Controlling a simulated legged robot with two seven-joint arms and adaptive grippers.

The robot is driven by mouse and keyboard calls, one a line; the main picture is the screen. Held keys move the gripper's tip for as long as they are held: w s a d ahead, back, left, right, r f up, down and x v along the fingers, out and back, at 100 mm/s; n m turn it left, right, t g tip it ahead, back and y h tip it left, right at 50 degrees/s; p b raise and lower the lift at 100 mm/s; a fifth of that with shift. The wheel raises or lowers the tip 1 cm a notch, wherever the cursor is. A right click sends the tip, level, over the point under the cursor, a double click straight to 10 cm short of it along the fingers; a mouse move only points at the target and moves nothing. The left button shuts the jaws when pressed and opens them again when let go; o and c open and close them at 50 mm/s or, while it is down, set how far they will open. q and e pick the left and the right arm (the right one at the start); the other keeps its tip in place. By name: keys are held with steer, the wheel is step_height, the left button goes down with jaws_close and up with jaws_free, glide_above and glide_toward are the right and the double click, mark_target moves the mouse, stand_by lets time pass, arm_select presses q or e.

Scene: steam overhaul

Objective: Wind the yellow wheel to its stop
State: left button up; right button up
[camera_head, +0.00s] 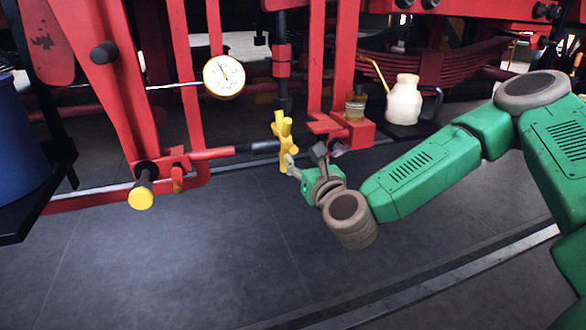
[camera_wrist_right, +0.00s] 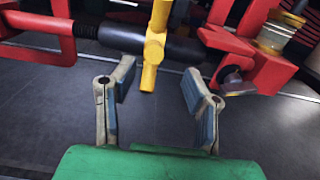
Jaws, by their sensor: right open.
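The yellow wheel (camera_head: 283,137) shows edge-on in the head view, on a dark horizontal shaft between red upright frames. It has stubby yellow knobs or spokes. In the right wrist view part of the yellow wheel (camera_wrist_right: 153,50) hangs in front of the dark shaft, and its lower end points down between my fingers. My right gripper (camera_head: 300,165) is close to the wheel's right side. In the right wrist view the right gripper (camera_wrist_right: 160,88) is open, with a finger on each side of the yellow part. I cannot tell whether either finger touches it. My left gripper is out of view.
A white dial gauge (camera_head: 224,77) is on a rod at upper left. A yellow-ended knob (camera_head: 141,195) sticks out below the red frame. A cream oil can (camera_head: 403,101) and a small jar (camera_head: 355,104) stand at right. The floor in front is clear.

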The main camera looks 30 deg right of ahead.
mark_target(294, 153)
steer(key=w, duration=0.4)
steer(key=shift+w+a+r+p, duration=0.1)
steer(key=shift+w+r+p, duration=0.05)
steer(key=shift+p, duration=0.25)
steer(key=shift+w, duration=0.35)
steer(key=shift+w+d, duration=0.35)
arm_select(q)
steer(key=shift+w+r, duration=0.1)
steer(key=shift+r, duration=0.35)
arm_select(e)
steer(key=shift+d+f, duration=0.2)
steer(key=shift+d, duration=0.1)
steer(key=shift+a, duration=0.1)
steer(key=c, duration=0.7)
steer(key=shift+a, duration=0.1)
jaws_close()
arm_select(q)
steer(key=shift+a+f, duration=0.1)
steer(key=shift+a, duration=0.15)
arm_select(e)
steer(key=shift+a+r, duration=0.1)
